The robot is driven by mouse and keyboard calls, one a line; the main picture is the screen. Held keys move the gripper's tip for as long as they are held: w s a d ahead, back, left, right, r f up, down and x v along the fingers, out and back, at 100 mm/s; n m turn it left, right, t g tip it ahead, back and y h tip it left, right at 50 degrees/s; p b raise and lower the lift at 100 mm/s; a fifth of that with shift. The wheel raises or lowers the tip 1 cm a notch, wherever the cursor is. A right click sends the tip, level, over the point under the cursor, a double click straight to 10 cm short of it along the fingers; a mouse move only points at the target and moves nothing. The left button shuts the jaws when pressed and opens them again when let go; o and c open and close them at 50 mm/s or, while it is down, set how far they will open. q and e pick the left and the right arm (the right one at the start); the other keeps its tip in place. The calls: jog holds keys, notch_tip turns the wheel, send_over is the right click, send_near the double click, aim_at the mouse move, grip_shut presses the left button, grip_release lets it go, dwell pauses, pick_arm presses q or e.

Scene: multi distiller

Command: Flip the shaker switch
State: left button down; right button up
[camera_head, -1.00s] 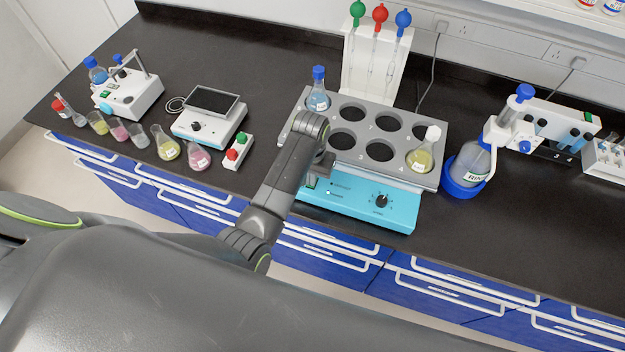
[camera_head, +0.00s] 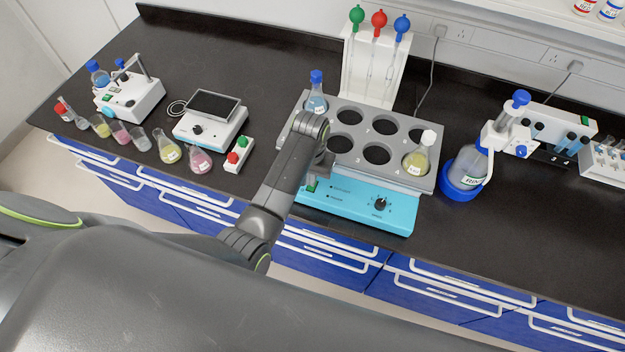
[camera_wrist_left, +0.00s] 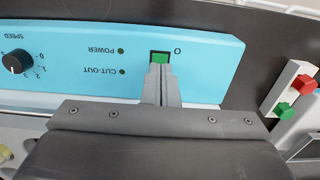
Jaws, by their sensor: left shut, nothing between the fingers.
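The shaker has a light-blue base (camera_head: 350,205) and a grey tray with round holes (camera_head: 362,133). Its green switch (camera_head: 311,187) is near the left end of the front face. It also shows in the left wrist view as a green rocker (camera_wrist_left: 160,57) in a black frame, beside an "O" mark. My left gripper (camera_wrist_left: 160,68) is shut and empty, its fingertips at the switch, covering one edge of it. I cannot tell whether they touch it. In the head view my left arm hides the tray's left part. My right gripper is not in view.
A blue-capped flask (camera_head: 317,98) and a yellow flask (camera_head: 417,158) stand in the tray. A red-and-green button box (camera_head: 239,155) stands left of the shaker, a rinse bottle (camera_head: 467,165) right. A speed knob (camera_head: 380,204) is on the front face.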

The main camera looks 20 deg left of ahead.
aim_at(311, 188)
pick_arm(q)
jog(key=shift+r, duration=2.35)
